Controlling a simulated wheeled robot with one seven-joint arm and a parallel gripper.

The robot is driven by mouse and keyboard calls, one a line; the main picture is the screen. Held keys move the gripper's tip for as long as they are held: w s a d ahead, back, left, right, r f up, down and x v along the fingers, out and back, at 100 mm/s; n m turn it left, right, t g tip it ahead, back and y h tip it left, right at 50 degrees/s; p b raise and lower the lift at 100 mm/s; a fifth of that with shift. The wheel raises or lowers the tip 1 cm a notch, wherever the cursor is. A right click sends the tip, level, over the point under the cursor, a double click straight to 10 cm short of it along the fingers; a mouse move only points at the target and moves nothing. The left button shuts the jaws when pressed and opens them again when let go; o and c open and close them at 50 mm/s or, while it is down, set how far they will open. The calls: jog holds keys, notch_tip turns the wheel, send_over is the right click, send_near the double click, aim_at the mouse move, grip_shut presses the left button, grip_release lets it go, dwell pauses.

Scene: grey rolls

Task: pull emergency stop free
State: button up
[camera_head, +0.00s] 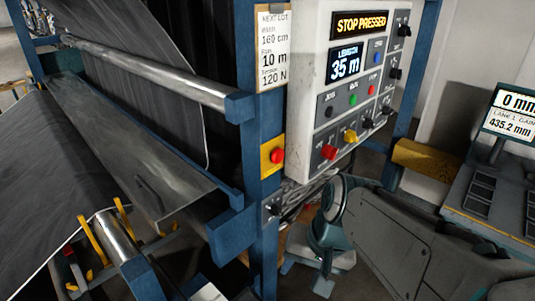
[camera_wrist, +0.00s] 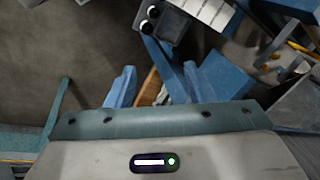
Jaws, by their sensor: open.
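The emergency stop (camera_head: 277,155) is a red round button on a yellow plate, fixed to a blue upright post below the paper notice. The control panel (camera_head: 345,90) beside it has a display reading "STOP PRESSED". My gripper (camera_head: 305,278) is low, below and to the right of the button, and apart from it. In the wrist view my gripper (camera_wrist: 158,75) shows two light blue fingers spread apart with nothing held between them. I cannot make out the emergency stop in the wrist view.
Grey fabric (camera_head: 45,185) runs over metal rollers (camera_head: 150,70) at the left. A blue bracket (camera_head: 232,235) juts out below the button. Cables hang under the panel. A yellow block (camera_head: 425,160) and a console with a screen (camera_head: 510,112) stand at the right.

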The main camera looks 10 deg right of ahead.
jog(key=w+a+m+y+b, duration=0.1)
jog(key=w+a+m+y, duration=0.25)
jog(key=m+y, duration=0.4)
jog(key=m+t+b, duration=0.1)
jog(key=m+t, duration=1.1)
jog(key=m, duration=0.8)
send_near(280, 157)
jog(key=shift+y, duration=0.35)
jog(key=p+x, duration=0.2)
jog(key=x, duration=0.6)
jog(key=shift+w+f, duration=0.15)
jog(key=shift+w, duration=0.1)
grip_shut()
jog(key=shift+b+v, duration=0.3)
jog(key=shift+v, duration=0.5)
jog(key=shift+f, duration=0.1)
